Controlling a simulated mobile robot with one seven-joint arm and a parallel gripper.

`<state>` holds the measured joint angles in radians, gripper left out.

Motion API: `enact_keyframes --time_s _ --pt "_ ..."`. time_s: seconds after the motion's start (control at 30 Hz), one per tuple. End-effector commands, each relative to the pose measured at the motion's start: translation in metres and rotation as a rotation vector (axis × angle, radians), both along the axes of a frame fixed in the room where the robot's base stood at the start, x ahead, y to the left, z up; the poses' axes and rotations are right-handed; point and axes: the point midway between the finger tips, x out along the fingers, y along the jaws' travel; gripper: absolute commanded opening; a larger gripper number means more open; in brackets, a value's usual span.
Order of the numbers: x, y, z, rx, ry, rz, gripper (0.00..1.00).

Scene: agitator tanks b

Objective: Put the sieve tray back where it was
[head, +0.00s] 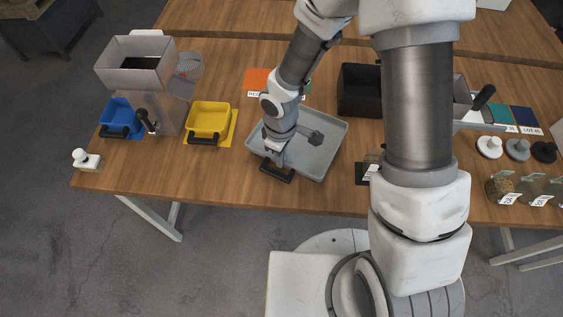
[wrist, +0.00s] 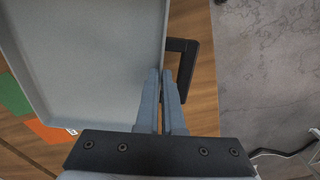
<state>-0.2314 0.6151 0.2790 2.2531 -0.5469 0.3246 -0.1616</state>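A large shallow grey tray (head: 323,160) with a black handle (head: 277,174) on its near side lies on the table, in the middle of the head view. I see no sieve holes in it, so I cannot tell if it is the sieve tray. My gripper (head: 277,158) points down at the tray's handle side. In the wrist view, my gripper's fingers (wrist: 161,78) are close together at the tray's rim (wrist: 163,30), beside the black handle (wrist: 193,70). The right finger overlaps part of the handle. I cannot tell whether anything is held between them.
A grey hopper (head: 150,95), a blue bin (head: 119,115) and a yellow bin (head: 209,118) stand at left. A round perforated grey disc (head: 189,65) is behind the hopper. A black box (head: 358,92) stands right of the tray. Several jars and knobs are at far right.

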Motion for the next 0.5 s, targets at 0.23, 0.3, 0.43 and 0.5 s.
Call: enact_keyframes --time_s 0.23,0.3,0.43,0.5 --pt "0.0 0.0 -0.032 -0.001 0.002 0.001 0.0" --pt "0.0 0.0 -0.034 0.0 0.0 0.001 0.0" --pt "0.001 0.0 -0.034 0.0 -0.001 0.0 0.0" --pt "0.0 0.0 -0.034 0.0 -0.001 0.0 0.0"
